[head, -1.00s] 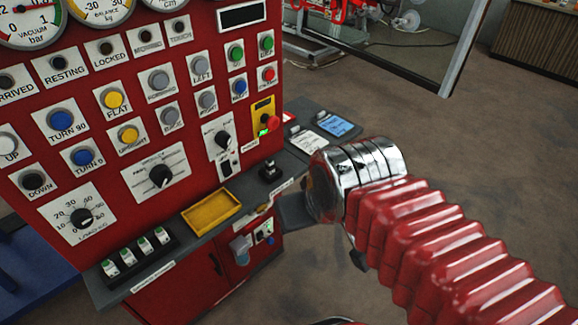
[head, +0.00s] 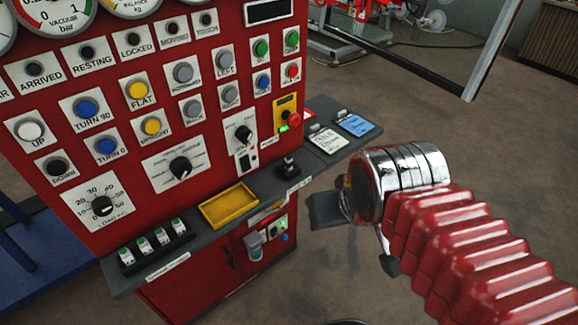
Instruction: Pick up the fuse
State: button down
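Several small white-and-green cylinders, which look like fuses (head: 162,237), stand in a row in a black rack (head: 152,253) at the left end of the grey ledge. Which one the task means cannot be told. My gripper (head: 358,236) is at the right, beyond the ledge's right end and well apart from the rack. Its two dark fingers stand apart, with nothing seen between them. My chrome wrist hides part of the gripper.
A red control panel (head: 215,120) with buttons and knobs rises behind the ledge (head: 185,228). A yellow tray (head: 229,206) and a small black lever (head: 288,167) are on the ledge. Cards (head: 357,124) lie on the side shelf. Open floor is at the right.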

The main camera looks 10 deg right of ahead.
aim_at(288, 163)
jog(key=z, duration=0.05)
jog(key=k, duration=0.6)
jog(key=u, duration=0.45)
jog(key=i, duration=1.05)
jog(key=u, duration=0.5)
